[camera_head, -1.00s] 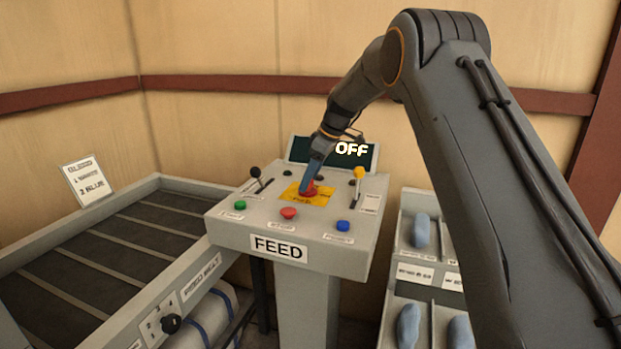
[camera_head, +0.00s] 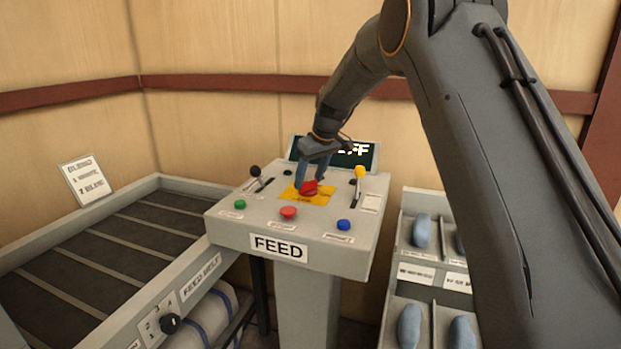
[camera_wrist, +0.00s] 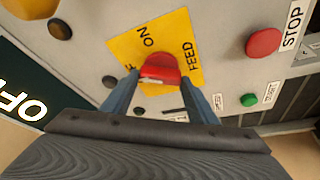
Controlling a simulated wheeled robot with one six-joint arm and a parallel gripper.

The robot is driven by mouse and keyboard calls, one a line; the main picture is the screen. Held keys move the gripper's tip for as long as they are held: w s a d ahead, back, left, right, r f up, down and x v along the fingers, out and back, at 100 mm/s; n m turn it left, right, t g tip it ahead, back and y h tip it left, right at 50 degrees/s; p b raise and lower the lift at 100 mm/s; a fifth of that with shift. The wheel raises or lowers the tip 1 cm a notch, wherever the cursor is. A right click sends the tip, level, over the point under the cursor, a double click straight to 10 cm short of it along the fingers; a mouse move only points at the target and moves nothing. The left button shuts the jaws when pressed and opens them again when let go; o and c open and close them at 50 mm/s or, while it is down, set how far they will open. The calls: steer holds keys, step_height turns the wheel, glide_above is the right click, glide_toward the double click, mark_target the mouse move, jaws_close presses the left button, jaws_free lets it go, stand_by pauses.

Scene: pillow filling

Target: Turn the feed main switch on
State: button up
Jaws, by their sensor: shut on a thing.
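The feed main switch is a red rotary knob (camera_head: 310,187) on a yellow plate (camera_head: 320,199) in the middle of the FEED console's sloped top. It also shows in the wrist view (camera_wrist: 160,68), with the words ON and FEED on the plate around it. My gripper (camera_head: 311,184) points down at the knob and is shut on it, one finger on each side. In the wrist view my gripper (camera_wrist: 160,84) has its fingers flanking the knob. The display (camera_head: 368,156) behind is partly covered by my wrist; its visible letters read FF. In the wrist view, O and F show.
The console (camera_head: 225,222) also bears a black lever (camera_head: 256,172), a yellow-knobbed lever (camera_head: 360,172), and green (camera_head: 239,204), red (camera_head: 289,212) and blue (camera_head: 343,225) buttons close around the switch. A feed belt (camera_head: 110,250) stands left, bins (camera_head: 436,262) right.

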steer(key=m, duration=0.2)
steer(key=m+h, duration=0.1)
steer(key=m, duration=0.1)
steer(key=m+t+h, duration=0.1)
steer(key=m, duration=0.1)
steer(key=shift+a, duration=0.3)
steer(key=m+h+b, duration=0.1)
steer(key=m, duration=0.2)
steer(key=m+h, duration=0.1)
steer(key=m, duration=0.1)
steer(key=shift+a+m+h+b, duration=0.1)
steer(key=shift+m+h+b, duration=0.2)
steer(key=shift+m+b, duration=0.1)
steer(key=shift+r, duration=0.1)
steer(key=o, duration=1)
steer(key=shift+o, duration=0.2)
steer(key=shift+s, duration=0.1)
steer(key=b+v, duration=0.2)
steer(key=v, duration=0.5)
steer(key=shift+r, duration=0.35)
steer(key=shift+g, duration=0.3)
